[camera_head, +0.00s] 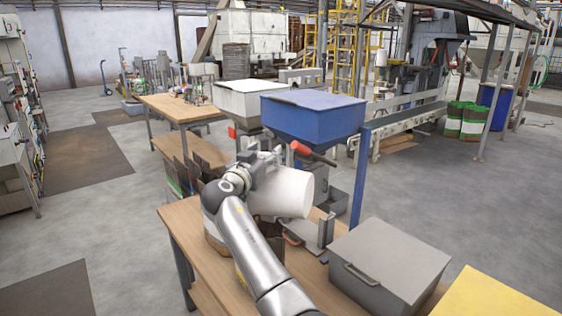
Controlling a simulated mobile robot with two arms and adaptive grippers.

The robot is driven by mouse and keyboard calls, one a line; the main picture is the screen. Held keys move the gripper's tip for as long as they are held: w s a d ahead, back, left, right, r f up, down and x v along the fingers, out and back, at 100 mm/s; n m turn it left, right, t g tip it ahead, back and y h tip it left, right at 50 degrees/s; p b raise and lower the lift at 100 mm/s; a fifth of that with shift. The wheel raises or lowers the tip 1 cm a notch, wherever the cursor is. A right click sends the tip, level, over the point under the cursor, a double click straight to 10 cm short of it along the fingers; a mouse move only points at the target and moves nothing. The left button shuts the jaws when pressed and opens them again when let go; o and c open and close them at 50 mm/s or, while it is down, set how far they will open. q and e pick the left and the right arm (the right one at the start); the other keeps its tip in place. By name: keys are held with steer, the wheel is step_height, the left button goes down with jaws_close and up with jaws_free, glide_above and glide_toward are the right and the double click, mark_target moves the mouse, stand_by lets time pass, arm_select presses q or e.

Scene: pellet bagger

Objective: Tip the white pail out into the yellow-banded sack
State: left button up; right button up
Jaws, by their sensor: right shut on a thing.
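My right gripper (262,172) is shut on the white pail (287,193) and holds it above the wooden bench (182,220). The pail lies tipped well over, nearly on its side; I cannot see into its mouth or tell what it holds. A tan, sack-like shape (213,238) shows beside my right arm on the bench, mostly hidden by the arm. I cannot tell whether it is the yellow-banded sack, as no clear yellow band shows on it. My left gripper is not in view.
A blue hopper (310,112) and a white hopper (248,97) stand behind the pail. A red-ended handle (301,148) juts out close above it. A grey lidded box (390,262) takes up the bench's right part. Open floor lies to the left.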

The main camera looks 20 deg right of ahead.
steer(key=w+a+n, duration=0.1)
steer(key=w+a+n+b, duration=0.1)
steer(key=a, duration=0.1)
steer(key=shift+w+f+n+b, duration=0.15)
steer(key=shift+f+n+b, duration=0.15)
steer(key=shift+f, duration=0.1)
steer(key=shift+s+d+r+m, duration=0.1)
steer(key=shift+s+d+m, duration=0.1)
steer(key=shift+d+m, duration=0.2)
steer(key=s+d+r+m, duration=0.1)
steer(key=s+d+m, duration=0.1)
steer(key=s+d+r+m, duration=0.1)
steer(key=s+d+m, duration=0.1)
steer(key=d+m, duration=0.1)
steer(key=s+d+r+m+b, duration=0.1)
steer(key=s+d+m, duration=0.2)
steer(key=shift+d, duration=0.2)
steer(key=shift+s+d+m, duration=0.5)
steer(key=shift+m, duration=0.1)
steer(key=s+d+f+m+b, duration=0.7)
steer(key=d+f+m+b, duration=0.1)
steer(key=b, duration=0.4)
steer(key=shift+d+m, duration=0.2)
steer(key=shift+m, duration=0.4)
